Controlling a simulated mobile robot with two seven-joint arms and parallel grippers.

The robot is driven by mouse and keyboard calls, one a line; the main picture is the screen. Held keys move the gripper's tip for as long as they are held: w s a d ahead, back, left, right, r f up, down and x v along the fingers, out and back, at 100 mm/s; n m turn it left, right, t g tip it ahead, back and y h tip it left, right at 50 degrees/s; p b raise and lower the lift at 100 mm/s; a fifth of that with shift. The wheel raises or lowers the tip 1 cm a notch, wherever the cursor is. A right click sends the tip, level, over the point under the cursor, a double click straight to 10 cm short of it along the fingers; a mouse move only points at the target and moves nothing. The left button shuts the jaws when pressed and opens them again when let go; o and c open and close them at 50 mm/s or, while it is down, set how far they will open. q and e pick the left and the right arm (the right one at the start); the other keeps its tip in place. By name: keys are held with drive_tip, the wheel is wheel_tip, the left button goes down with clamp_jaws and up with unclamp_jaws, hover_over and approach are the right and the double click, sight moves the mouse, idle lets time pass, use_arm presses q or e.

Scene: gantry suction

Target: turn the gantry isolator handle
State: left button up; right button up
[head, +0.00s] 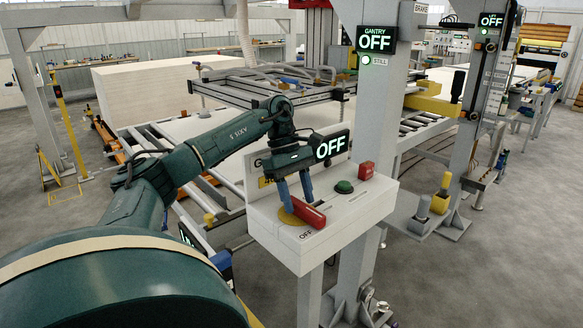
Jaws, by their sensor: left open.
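The isolator handle (312,217) is a red bar on a yellow round plate (288,217), on top of a white control box (330,230). The bar points down and to the right, towards the box's front corner. My left gripper (298,201) is open and points down over the handle. Its two blue fingers reach the handle's back end, one on each side. I cannot tell whether they touch it. The gripper and its wrist hide part of the yellow plate and the panel behind. My right gripper is not in view.
A grey post (368,130) rises behind, with a sign (376,39) reading GANTRY OFF and a lit STILL lamp. Open grey floor lies to the right.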

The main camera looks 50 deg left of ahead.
use_arm(q)
drive_tip(key=p+v, duration=0.4)
drive_tip(key=v, duration=0.8)
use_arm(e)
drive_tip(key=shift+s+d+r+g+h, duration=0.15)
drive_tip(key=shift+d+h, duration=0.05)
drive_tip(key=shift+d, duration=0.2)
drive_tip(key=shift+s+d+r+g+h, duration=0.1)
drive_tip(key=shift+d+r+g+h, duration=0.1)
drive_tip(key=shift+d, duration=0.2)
use_arm(q)
drive_tip(key=shift+f, duration=0.1)
